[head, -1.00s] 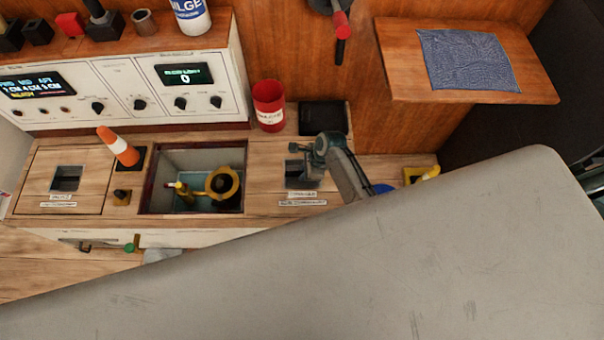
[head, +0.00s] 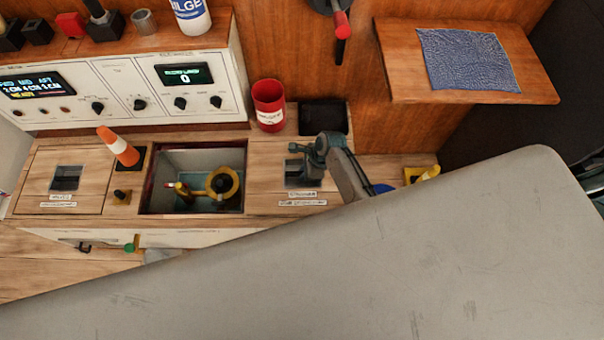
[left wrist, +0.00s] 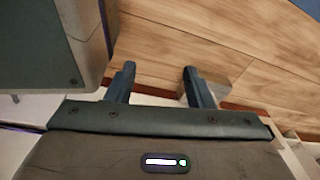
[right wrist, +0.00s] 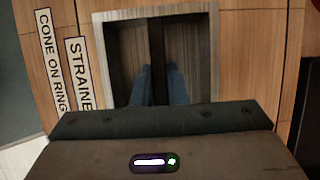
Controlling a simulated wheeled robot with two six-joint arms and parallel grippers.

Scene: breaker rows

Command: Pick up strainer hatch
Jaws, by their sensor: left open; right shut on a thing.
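The strainer hatch (head: 268,182) is a wooden panel to the right of the open bay, seated level with the wood around it. Its square recess and labels show in the right wrist view, one label starting "STRAINE" (right wrist: 78,75). My right gripper (head: 300,174) reaches down into the recess; in the right wrist view its fingers (right wrist: 158,85) are shut on the dark bar across the recess. My left gripper (left wrist: 158,85) is open and empty above wood boards in the left wrist view.
The open bay (head: 150,190) holds a yellow-and-black round part (head: 222,184). My large grey arm link covers the lower right of the head view.

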